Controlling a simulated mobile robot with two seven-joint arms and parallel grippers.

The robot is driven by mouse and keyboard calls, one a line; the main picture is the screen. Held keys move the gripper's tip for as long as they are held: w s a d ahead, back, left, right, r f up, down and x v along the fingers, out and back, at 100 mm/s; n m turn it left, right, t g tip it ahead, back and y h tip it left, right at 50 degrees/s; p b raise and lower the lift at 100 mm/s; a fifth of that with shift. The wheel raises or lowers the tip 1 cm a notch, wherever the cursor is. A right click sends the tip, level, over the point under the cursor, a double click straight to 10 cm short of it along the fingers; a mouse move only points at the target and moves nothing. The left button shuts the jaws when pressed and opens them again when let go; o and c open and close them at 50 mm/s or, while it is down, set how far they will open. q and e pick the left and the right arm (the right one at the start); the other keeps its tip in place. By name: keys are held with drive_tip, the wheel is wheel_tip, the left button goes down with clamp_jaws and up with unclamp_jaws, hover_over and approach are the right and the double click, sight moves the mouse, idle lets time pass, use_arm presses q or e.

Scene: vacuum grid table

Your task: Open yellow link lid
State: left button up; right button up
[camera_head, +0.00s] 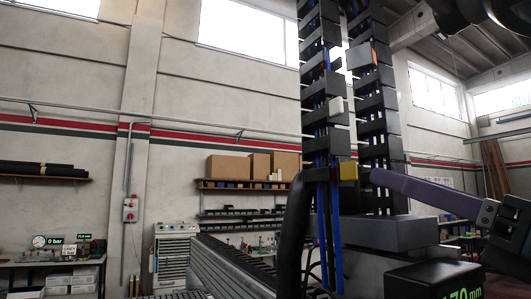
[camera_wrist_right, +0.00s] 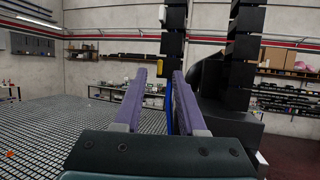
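A tall chain of black links (camera_head: 323,70) stands upright, with blue cables running through it. The yellow link lid (camera_head: 347,171) is a small yellow block low on this chain, and it looks shut. In the right wrist view my right gripper (camera_wrist_right: 160,76) is open and empty.
A second black chain run (camera_head: 380,110) rises just behind and right of the first. A white lid (camera_head: 337,107) sits above the yellow one. A black box with a green display (camera_head: 437,279) stands at the bottom right. The grid table (camera_wrist_right: 50,130) has wide bare room at left.

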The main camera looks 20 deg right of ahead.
sight(357, 168)
drive_tip(key=p+x, duration=0.2)
drive_tip(key=x, duration=0.2)
drive_tip(key=shift+s+r, duration=0.1)
drive_tip(key=shift+r, duration=0.05)
drive_tip(key=shift+w+a, duration=0.1)
drive_tip(key=shift+w, duration=0.15)
use_arm(q)
wheel_tip(357, 168, up, 3)
drive_tip(key=shift+r, duration=0.1)
use_arm(e)
clamp_jaws()
